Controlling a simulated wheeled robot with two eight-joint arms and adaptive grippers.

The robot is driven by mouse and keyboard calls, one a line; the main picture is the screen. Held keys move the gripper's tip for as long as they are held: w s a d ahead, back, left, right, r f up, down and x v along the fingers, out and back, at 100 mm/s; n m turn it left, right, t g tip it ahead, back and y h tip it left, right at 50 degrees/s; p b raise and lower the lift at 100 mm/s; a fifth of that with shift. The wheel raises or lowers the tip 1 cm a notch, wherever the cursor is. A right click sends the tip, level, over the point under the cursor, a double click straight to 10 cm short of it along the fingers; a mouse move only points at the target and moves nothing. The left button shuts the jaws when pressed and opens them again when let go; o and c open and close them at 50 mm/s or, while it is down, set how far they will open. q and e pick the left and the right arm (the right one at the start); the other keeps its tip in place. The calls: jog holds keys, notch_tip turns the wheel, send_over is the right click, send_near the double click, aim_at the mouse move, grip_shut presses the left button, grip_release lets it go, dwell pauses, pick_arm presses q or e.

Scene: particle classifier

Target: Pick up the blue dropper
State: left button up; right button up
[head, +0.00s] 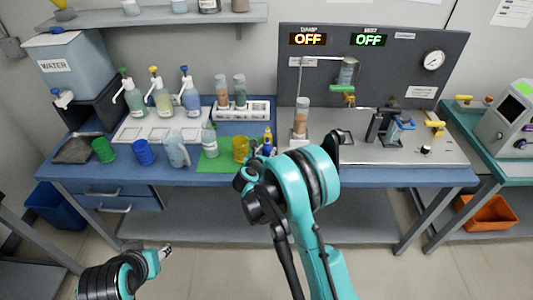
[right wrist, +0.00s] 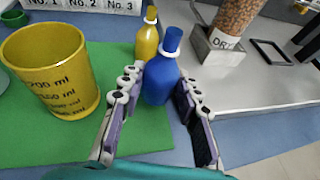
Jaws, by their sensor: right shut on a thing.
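The blue dropper (right wrist: 161,80) stands upright between the two fingers of my right gripper (right wrist: 160,92), which is shut on it, in the right wrist view. Its blue cap and white collar show above the fingers. The dropper is at the right edge of the green mat (right wrist: 35,150); whether its base touches the surface is hidden. In the head view, my right arm partly covers this spot. My left gripper (head: 166,252) is low at the left, in front of the bench and away from the droppers; its jaw state is unclear.
A yellow dropper (right wrist: 147,38) stands just behind the blue one. A yellow measuring cup (right wrist: 50,75) stands to the left. A clear column of brown grains (right wrist: 236,25) in a "DRY" holder stands to the right. More cups and pump bottles fill the bench's left side.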

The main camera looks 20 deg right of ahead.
jog(key=shift+r+p, duration=0.35)
jog(key=shift+r, duration=0.5)
pick_arm(q)
jog(key=shift+r+p, duration=1.75)
jog(key=shift+r, duration=0.5)
pick_arm(e)
jog(key=s+d+r, duration=0.6)
jog(key=s+d, duration=0.1)
jog(key=s, duration=0.1)
jog(key=shift+s+d+r, duration=0.25)
jog(key=shift+s+d, duration=0.05)
